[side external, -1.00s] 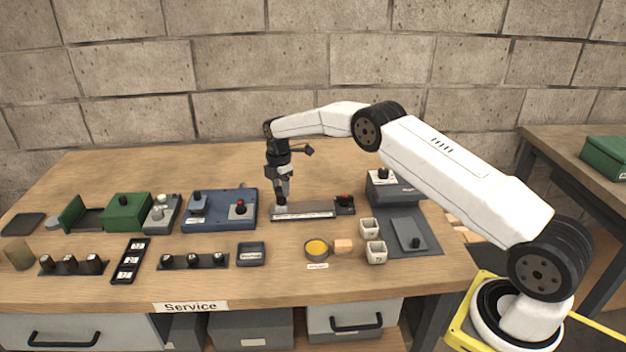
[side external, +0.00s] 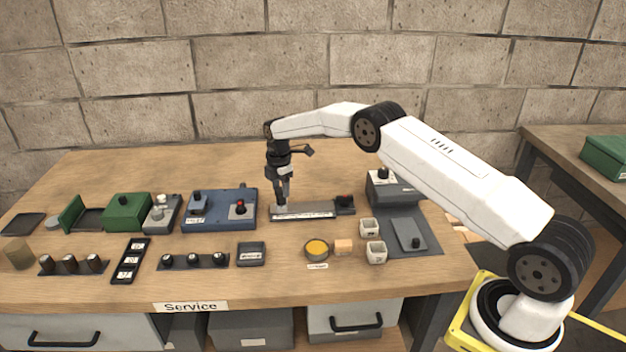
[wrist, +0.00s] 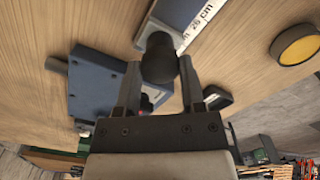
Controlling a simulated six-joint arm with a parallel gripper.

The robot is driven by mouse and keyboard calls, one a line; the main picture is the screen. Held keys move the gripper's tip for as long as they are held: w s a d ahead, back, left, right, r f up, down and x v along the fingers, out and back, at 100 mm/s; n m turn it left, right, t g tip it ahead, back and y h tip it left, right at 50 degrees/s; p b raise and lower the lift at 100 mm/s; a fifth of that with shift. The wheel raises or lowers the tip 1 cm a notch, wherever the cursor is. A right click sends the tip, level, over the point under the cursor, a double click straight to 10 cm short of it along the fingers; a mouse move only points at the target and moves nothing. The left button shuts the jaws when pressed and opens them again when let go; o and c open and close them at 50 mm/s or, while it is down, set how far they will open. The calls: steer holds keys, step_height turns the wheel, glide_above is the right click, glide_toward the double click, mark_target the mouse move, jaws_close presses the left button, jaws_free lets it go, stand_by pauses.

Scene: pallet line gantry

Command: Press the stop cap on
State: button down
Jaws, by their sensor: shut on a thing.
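My gripper (side external: 282,203) points down at the left end of a long grey rail with a white scale (side external: 305,212). In the wrist view my gripper (wrist: 160,75) is shut on a dark rounded cap (wrist: 159,60). The cap is over the end of the scaled rail (wrist: 185,18). I cannot tell whether it is seated or just touching, as its underside is hidden.
A blue box with a red-tipped lever (side external: 219,210) stands left of the rail. A grey box with a black knob (side external: 388,188) is to the right. A yellow-filled round dish (side external: 317,250) and white cups (side external: 375,253) are in front. The table behind the rail is clear.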

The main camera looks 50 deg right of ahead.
steer(key=shift+f, duration=0.1)
stand_by(0.8)
jaws_free()
stand_by(0.4)
steer(key=shift+r, duration=3.55)
jaws_close()
